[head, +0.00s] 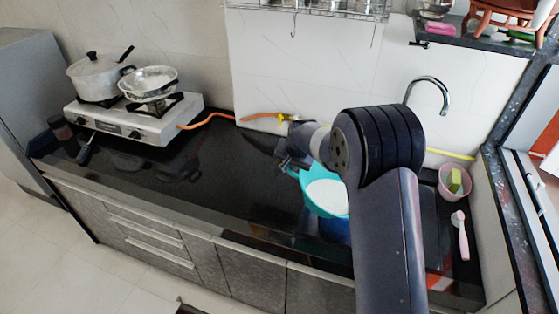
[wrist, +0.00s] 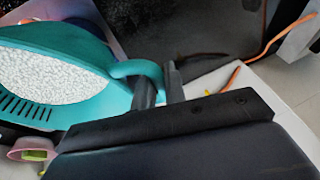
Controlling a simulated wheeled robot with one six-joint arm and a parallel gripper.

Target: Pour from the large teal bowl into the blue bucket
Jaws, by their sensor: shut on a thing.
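The large teal bowl (head: 306,183) is in the middle right of the head view, partly hidden by my arm. It holds a mass of white grains, and its open side faces the camera. In the wrist view the bowl (wrist: 105,60) fills the left side, with slots in its near wall and a loop handle. My gripper (wrist: 160,88) is shut on that handle; in the head view my gripper (head: 288,160) is at the bowl's far left edge. The blue bucket (head: 334,231) shows just below the bowl, largely hidden by the bowl and my arm.
A gas stove (head: 140,120) with a lidded pot (head: 94,78) and a metal pan (head: 150,82) stands at the left. A tap (head: 430,82) rises behind my arm. A pink cup (head: 452,190) and pink brush (head: 462,236) are at the right. The black counter (head: 190,180) is clear mid-left.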

